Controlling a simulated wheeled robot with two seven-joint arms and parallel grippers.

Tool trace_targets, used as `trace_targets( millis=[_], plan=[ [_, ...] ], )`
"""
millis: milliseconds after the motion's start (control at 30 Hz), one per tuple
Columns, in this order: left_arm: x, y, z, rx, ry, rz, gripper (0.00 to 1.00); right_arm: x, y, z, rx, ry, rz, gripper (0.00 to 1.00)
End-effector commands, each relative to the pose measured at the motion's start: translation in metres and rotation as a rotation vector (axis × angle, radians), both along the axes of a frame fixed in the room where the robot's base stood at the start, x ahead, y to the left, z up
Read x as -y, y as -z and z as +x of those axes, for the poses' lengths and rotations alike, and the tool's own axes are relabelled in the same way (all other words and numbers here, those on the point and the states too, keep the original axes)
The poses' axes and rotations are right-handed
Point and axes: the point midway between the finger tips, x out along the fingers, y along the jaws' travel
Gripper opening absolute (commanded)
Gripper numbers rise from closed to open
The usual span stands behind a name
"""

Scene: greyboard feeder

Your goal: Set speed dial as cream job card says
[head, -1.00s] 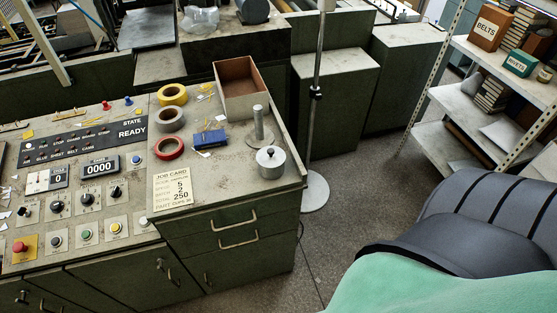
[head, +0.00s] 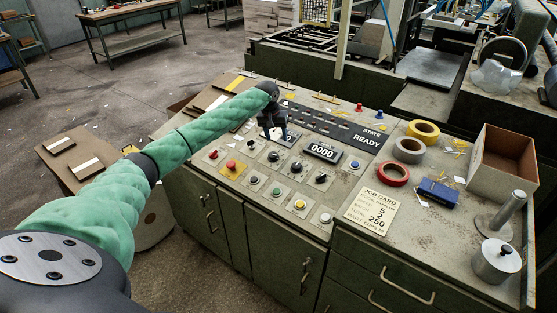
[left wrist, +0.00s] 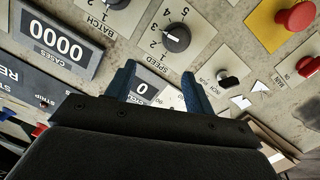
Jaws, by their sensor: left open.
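My left gripper (head: 277,136) reaches over the console, above the small display left of the cases counter. In the left wrist view its two blue fingers (left wrist: 158,88) are apart with nothing between them. A black dial (left wrist: 176,38) numbered 1 to 5, likely the speed dial, is just beyond the fingertips, untouched; it also shows in the head view (head: 273,156). My right gripper is not in view.
The batch dial (head: 297,168) sits beside the numbered dial, and a run/inch switch (left wrist: 228,80) on its other side. A red button (head: 231,165) on a yellow plate is nearby. Tape rolls (head: 392,173), a blue box (head: 438,192) and an open carton (head: 502,165) stand right.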

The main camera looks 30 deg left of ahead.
Motion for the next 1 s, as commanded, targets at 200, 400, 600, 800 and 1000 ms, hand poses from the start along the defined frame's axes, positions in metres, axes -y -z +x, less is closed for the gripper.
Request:
trace_targets(
  millis=[200,400,600,800,1000],
  plan=[
    [-0.015,-0.005,-0.017,-0.120,-0.040,-0.010,0.53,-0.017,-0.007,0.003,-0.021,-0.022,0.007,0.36],
    [-0.014,0.009,-0.018,-0.131,-0.043,-0.012,0.53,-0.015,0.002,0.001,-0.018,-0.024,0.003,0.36],
    [-0.011,0.038,-0.017,-0.129,-0.043,-0.010,0.53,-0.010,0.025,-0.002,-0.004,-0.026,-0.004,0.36],
    [-0.009,0.061,-0.016,-0.128,-0.042,-0.011,0.53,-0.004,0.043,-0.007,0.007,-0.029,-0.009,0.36],
    [-0.008,0.071,-0.016,-0.126,-0.042,-0.010,0.53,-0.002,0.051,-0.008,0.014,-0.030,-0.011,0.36]
  ],
)
